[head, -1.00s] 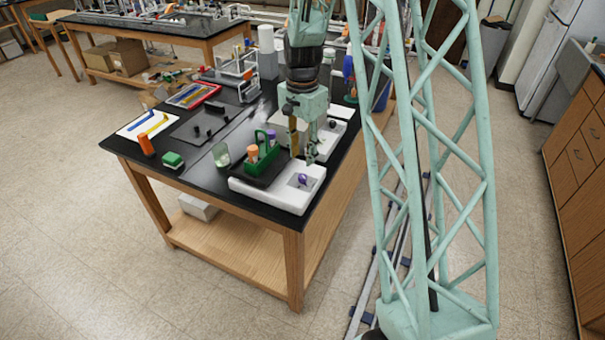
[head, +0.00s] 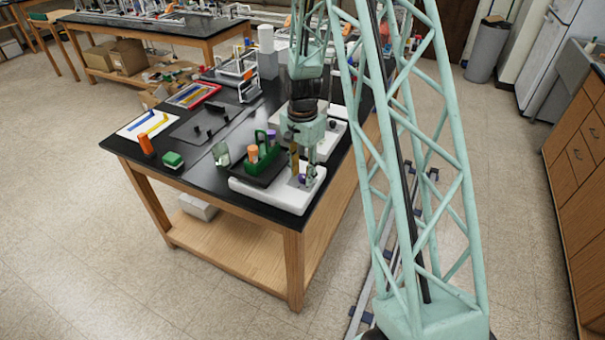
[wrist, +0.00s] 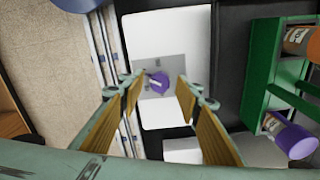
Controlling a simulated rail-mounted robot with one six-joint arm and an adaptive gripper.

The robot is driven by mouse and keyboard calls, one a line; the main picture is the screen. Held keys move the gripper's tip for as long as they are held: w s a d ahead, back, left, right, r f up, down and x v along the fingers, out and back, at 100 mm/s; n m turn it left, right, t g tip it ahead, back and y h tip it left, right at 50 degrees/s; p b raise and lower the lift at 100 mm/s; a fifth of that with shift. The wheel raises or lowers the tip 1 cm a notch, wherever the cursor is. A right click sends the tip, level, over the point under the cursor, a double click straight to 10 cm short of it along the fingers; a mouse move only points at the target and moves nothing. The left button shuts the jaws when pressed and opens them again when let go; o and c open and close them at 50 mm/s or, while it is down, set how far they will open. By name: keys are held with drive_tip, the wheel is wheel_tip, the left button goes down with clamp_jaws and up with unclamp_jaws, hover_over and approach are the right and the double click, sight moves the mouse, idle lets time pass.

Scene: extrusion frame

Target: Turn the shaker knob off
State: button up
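The shaker (head: 273,196) is a white, low box at the near right corner of the black table, with a dark platform on its left part. Its purple knob (wrist: 159,82) sits on a grey panel. In the wrist view the knob lies between and beyond my fingertips, with the fingers spread either side. My gripper (head: 303,174) is open, pointing down over the knob end of the shaker. In the head view the fingers partly cover the knob. I cannot tell whether a fingertip touches it.
A green rack (head: 264,155) holding orange- and purple-capped tubes stands on the shaker platform, close to my gripper's left. A glass beaker (head: 221,154) stands farther left. Another white device (head: 330,135) is behind my gripper. The table edge is just right of the shaker.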

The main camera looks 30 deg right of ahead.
drive_tip(key=shift+f, duration=0.1)
drive_tip(key=shift+c, duration=0.6)
drive_tip(key=c, duration=0.7)
drive_tip(key=shift+c, duration=0.2)
drive_tip(key=shift+n+b, duration=0.35)
drive_tip(key=shift+n, duration=0.05)
drive_tip(key=n+b, duration=0.2)
drive_tip(key=n, duration=0.2)
drive_tip(key=shift+n, duration=0.3)
drive_tip(key=n+b, duration=0.2)
drive_tip(key=n, duration=0.4)
drive_tip(key=shift+b, duration=0.3)
drive_tip(key=n+b, duration=0.1)
drive_tip(key=n, duration=0.5)
drive_tip(key=shift+b, duration=0.3)
drive_tip(key=n+b, duration=0.1)
drive_tip(key=n, duration=0.5)
drive_tip(key=shift+n, duration=0.4)
